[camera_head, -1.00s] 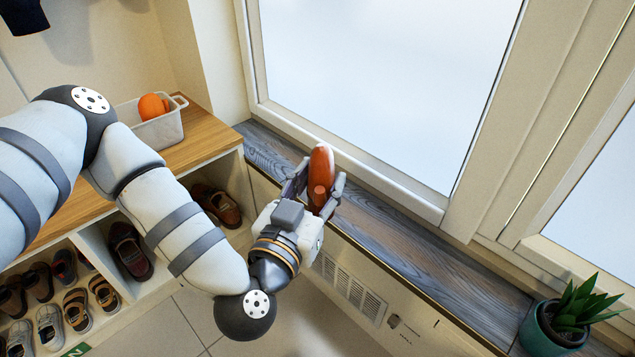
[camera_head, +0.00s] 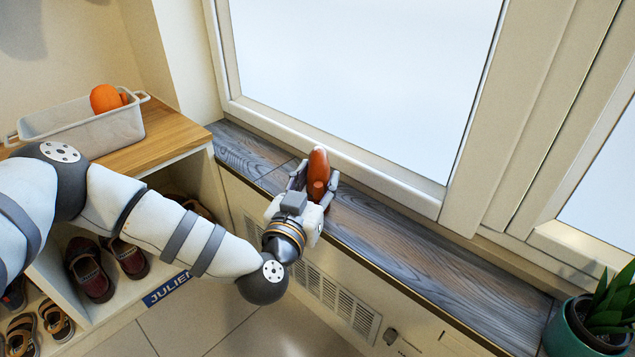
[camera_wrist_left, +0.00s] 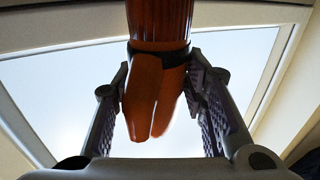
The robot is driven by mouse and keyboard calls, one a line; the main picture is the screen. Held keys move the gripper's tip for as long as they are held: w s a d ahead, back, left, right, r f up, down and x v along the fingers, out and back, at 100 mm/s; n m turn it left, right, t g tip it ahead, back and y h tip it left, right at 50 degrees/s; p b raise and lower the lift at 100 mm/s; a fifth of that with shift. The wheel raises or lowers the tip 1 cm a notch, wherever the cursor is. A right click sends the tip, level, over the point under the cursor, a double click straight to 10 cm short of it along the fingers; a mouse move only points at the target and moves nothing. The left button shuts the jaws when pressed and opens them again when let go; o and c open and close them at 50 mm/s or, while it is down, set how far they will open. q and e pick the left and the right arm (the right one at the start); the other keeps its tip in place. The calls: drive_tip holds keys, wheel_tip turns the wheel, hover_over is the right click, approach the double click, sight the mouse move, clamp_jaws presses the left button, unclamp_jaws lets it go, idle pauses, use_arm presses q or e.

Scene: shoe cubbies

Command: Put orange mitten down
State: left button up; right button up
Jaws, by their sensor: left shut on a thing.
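An orange mitten (camera_head: 318,168) with a darker band stands between the fingers of my left gripper (camera_head: 316,190), in front of the window. In the left wrist view the mitten (camera_wrist_left: 152,95) hangs between the two finger pads of the left gripper (camera_wrist_left: 165,100), which is shut on it at the dark band. In the head view it is over the grey wooden sill (camera_head: 385,228); I cannot tell whether it touches the sill. Another orange item (camera_head: 106,98) lies in the light grey basket (camera_head: 90,132) on the wooden bench top. My right gripper is not in view.
The sill is bare to the right of the gripper, up to a potted plant (camera_head: 590,325) at the far right. The window frame (camera_head: 340,165) rises behind the sill. Shoes (camera_head: 90,270) stand in the cubbies below the bench (camera_head: 165,138).

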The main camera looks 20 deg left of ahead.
use_arm(q)
drive_tip(key=shift+f, duration=0.25)
drive_tip(key=o, duration=1.1)
drive_tip(key=shift+r, duration=0.1)
drive_tip(key=s+p, duration=0.1)
drive_tip(key=s, duration=0.3)
drive_tip(key=s+p, duration=0.1)
drive_tip(key=s, duration=0.3)
drive_tip(key=s+p, duration=0.2)
drive_tip(key=s, duration=0.2)
drive_tip(key=shift+d+r, duration=0.1)
drive_tip(key=shift+d, duration=0.25)
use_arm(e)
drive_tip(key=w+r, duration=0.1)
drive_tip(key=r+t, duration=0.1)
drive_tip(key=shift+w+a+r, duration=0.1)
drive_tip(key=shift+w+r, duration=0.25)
